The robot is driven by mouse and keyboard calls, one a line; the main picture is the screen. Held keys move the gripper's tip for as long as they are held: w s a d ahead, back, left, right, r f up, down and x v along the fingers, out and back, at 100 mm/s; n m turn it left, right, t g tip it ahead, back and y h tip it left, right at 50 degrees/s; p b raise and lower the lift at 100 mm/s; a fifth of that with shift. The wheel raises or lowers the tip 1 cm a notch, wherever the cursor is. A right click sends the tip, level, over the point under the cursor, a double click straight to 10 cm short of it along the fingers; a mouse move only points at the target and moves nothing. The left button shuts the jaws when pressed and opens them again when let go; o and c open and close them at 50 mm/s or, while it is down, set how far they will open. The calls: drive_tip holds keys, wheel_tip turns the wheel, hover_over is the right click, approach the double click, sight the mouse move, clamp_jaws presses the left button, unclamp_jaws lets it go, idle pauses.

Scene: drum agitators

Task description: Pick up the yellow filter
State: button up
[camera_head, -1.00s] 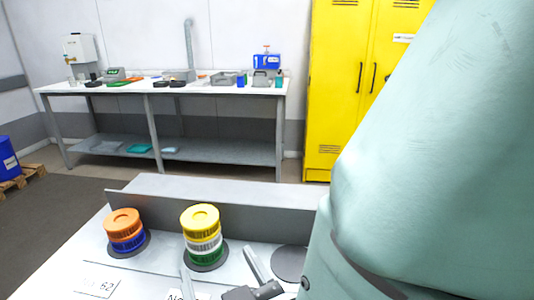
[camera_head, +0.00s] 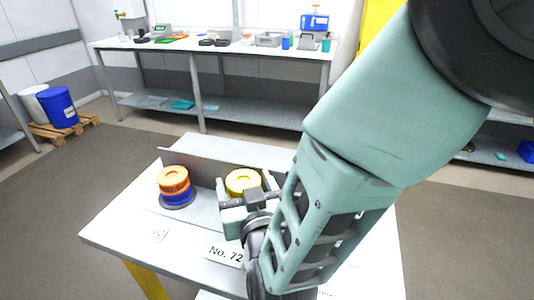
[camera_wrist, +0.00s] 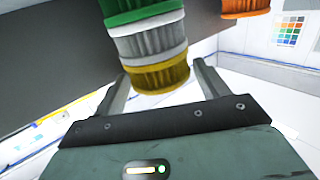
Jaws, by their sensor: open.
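The yellow filter (camera_head: 242,181) tops a stack on the work table, partly hidden by my gripper (camera_head: 247,198) in the head view. In the wrist view, the yellow filter (camera_wrist: 157,77) lies between the fingers of my gripper (camera_wrist: 160,72), one finger on each side. The gripper is open; whether the fingers touch the filter cannot be told. A white filter (camera_wrist: 150,42) and a green filter (camera_wrist: 142,10) adjoin the yellow one in the same stack.
An orange filter (camera_head: 173,177) sits on a blue filter (camera_head: 177,193) to the left, on a dark round base. An upright grey panel (camera_head: 195,164) runs behind the stacks. The table (camera_head: 125,232) is clear at its front left. A bench (camera_head: 118,45) with equipment stands behind.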

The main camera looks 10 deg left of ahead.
drive_tip(key=c, duration=0.7)
drive_tip(key=shift+r, duration=0.15)
